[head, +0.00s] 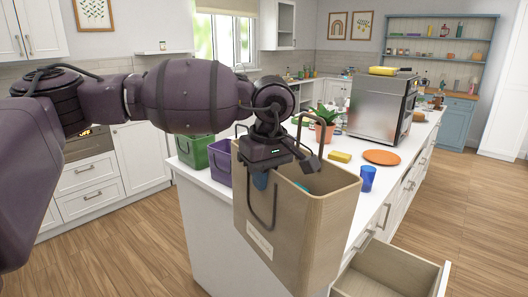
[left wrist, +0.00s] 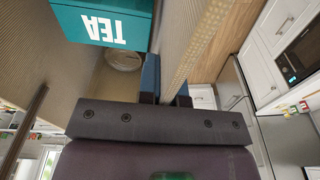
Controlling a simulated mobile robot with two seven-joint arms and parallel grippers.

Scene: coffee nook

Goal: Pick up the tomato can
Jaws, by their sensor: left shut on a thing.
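My left gripper (head: 268,180) is at the rim of a large tan bag (head: 300,240) with dark handles. In the left wrist view its fingers (left wrist: 168,85) straddle the bag's wall (left wrist: 205,45), shut on it. Inside the bag, the left wrist view shows a teal tea tin (left wrist: 105,22) and a round pale can end (left wrist: 123,57). I cannot tell whether that can is the tomato can, as no label shows. No clearly labelled tomato can shows in either view. My right gripper is not in view.
A green bin (head: 193,150) and a purple bin (head: 219,162) stand behind the bag. The white counter holds a blue cup (head: 367,178), an orange plate (head: 381,157), a yellow sponge (head: 340,157), a potted plant (head: 326,125) and an oven (head: 375,105). An open drawer (head: 390,272) juts out at lower right.

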